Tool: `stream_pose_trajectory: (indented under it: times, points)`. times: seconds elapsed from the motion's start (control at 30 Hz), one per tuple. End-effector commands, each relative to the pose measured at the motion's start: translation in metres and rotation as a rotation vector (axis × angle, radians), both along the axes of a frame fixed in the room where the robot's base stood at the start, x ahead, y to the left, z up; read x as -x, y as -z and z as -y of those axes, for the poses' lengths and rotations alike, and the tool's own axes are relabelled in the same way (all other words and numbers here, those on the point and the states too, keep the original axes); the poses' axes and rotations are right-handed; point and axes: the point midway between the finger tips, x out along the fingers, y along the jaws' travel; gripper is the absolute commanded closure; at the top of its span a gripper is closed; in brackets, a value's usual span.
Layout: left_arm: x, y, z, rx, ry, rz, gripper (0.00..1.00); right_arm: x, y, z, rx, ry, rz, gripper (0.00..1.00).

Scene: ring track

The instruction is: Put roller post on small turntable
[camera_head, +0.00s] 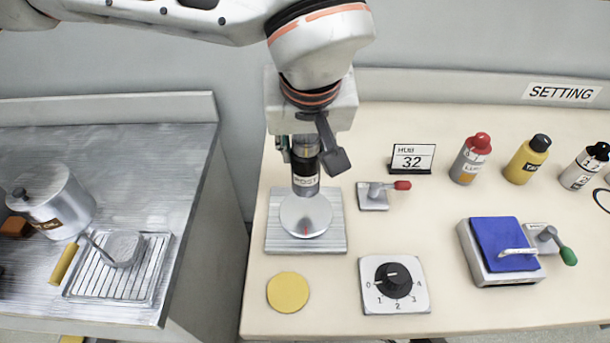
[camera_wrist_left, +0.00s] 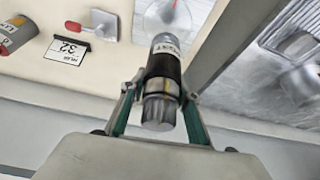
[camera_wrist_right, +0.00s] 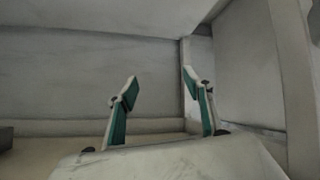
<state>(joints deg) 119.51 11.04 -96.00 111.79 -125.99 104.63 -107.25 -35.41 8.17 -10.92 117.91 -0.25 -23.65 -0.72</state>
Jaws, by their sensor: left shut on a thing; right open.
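The roller post (camera_head: 306,180) is a dark cylinder with a pale label and grey metal ends. My left gripper (camera_head: 305,150) is shut on its upper part and holds it upright. The small turntable (camera_head: 305,216) is a round grey disc with a red mark on a square metal plate. The post's lower end overlaps the back of the disc in the head view; I cannot tell whether they touch. The left wrist view shows the post (camera_wrist_left: 163,85) between the fingers and part of the disc (camera_wrist_left: 168,18) beyond. My right gripper (camera_wrist_right: 161,84) is open and empty.
A small lever with a red handle (camera_head: 375,195) stands right of the turntable. A yellow disc (camera_head: 288,292) and a dial (camera_head: 395,284) lie in front. A sign (camera_head: 412,158), several bottles and a blue-topped clamp (camera_head: 503,245) are farther right. A gap separates the metal counter at left.

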Motion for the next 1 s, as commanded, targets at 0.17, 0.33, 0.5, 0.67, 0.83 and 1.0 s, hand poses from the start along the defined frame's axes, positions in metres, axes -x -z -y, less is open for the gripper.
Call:
stream_pose_trajectory:
  times: [0.17, 0.33, 0.5, 0.67, 0.83, 1.0]
  points:
    - [0.000, 0.023, 0.000, 0.000, 0.000, -0.001, 0.97, -0.004, -0.003, 0.000, 0.000, 0.002, 0.011, 0.49]
    - [0.000, 0.032, 0.000, 0.000, 0.000, 0.000, 0.97, -0.004, 0.000, 0.000, 0.001, 0.001, 0.008, 0.49]
    - [0.000, 0.057, 0.000, 0.000, 0.002, -0.004, 0.97, 0.000, 0.007, 0.000, 0.001, 0.001, -0.002, 0.49]
    - [0.000, 0.069, 0.000, 0.002, 0.001, 0.001, 0.97, -0.002, 0.004, 0.000, 0.000, 0.001, 0.004, 0.49]
    - [0.000, 0.067, 0.000, 0.002, 0.001, 0.003, 0.97, -0.007, -0.004, -0.001, -0.003, 0.000, 0.020, 0.49]
    - [0.000, 0.071, 0.000, 0.000, 0.000, 0.002, 0.97, -0.007, -0.003, -0.001, -0.002, -0.002, 0.020, 0.49]
